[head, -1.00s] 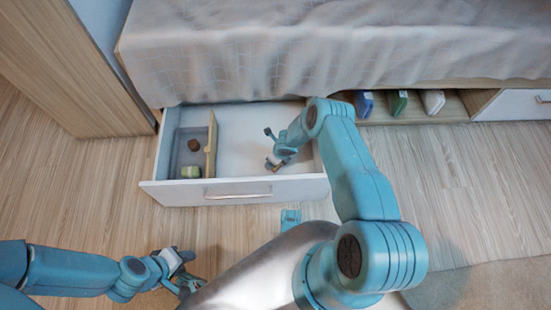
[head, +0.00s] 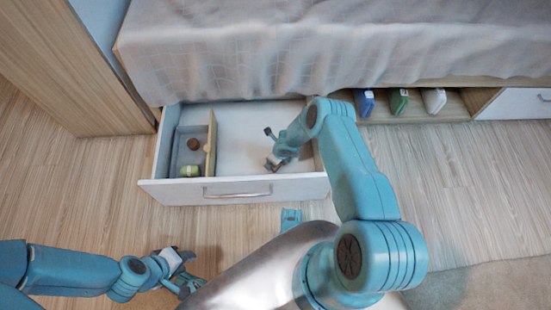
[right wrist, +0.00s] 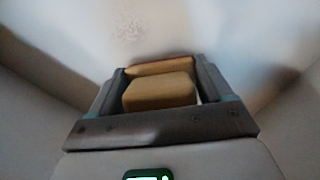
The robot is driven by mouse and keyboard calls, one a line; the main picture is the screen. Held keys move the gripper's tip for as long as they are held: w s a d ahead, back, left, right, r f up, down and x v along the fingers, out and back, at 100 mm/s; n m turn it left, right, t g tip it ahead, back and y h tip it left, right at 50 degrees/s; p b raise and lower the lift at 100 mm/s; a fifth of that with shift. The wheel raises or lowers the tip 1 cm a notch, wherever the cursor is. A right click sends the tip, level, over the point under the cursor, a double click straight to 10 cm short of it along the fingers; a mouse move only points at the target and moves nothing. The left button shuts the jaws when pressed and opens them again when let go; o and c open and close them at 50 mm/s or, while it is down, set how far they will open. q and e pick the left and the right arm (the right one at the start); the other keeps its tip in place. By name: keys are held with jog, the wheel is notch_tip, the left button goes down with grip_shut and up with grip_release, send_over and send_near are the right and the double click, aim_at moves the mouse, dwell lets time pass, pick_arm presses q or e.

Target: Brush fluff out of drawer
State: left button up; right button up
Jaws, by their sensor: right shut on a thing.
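The drawer (head: 240,192) is pulled out from under the bed, with a white front and pale floor. My right gripper (head: 273,164) is inside its larger right compartment, low near the front wall. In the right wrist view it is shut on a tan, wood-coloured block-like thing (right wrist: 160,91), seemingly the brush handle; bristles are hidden. A faint pale speckled patch, likely fluff (right wrist: 129,25), lies ahead of the gripper on the pale surface. My left gripper (head: 188,280) hangs outside the drawer at lower left; its fingers are too small to read.
A wooden divider (head: 211,146) closes off the left compartment, which holds a brown round thing (head: 193,144) and a green thing (head: 190,171). The bed cover (head: 330,45) overhangs the drawer's back. Blue, green and white items stand in the open shelf (head: 446,106) at right.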

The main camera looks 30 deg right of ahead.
pick_arm(q)
jog(key=shift+f+b, duration=0.6)
jog(key=shift+f, duration=0.05)
pick_arm(e)
jog(key=shift+f, duration=0.6)
jog(key=shift+w+a+r+b, duration=0.1)
jog(key=shift+w+a+b, duration=0.5)
jog(key=shift+a, duration=0.4)
jog(key=shift+w, duration=0.1)
jog(key=p, duration=0.2)
jog(key=s+p, duration=0.1)
jog(key=p, duration=0.1)
jog(key=shift+a+r, duration=0.25)
jog(key=shift+a, duration=0.15)
jog(key=p, duration=0.1)
jog(key=s+p, duration=0.1)
jog(key=p, duration=0.1)
jog(key=shift+s+a, duration=0.15)
jog(key=shift+a, duration=0.2)
jog(key=shift+s+a+f+p, duration=0.2)
jog(key=shift+s+a+p, duration=0.25)
jog(key=shift+p, duration=0.65)
pick_arm(q)
notch_tip(320, 180, up, 7)
jog(key=s+d, duration=0.1)
jog(key=shift+r, duration=0.2)
pick_arm(e)
jog(key=shift+s+f, duration=0.15)
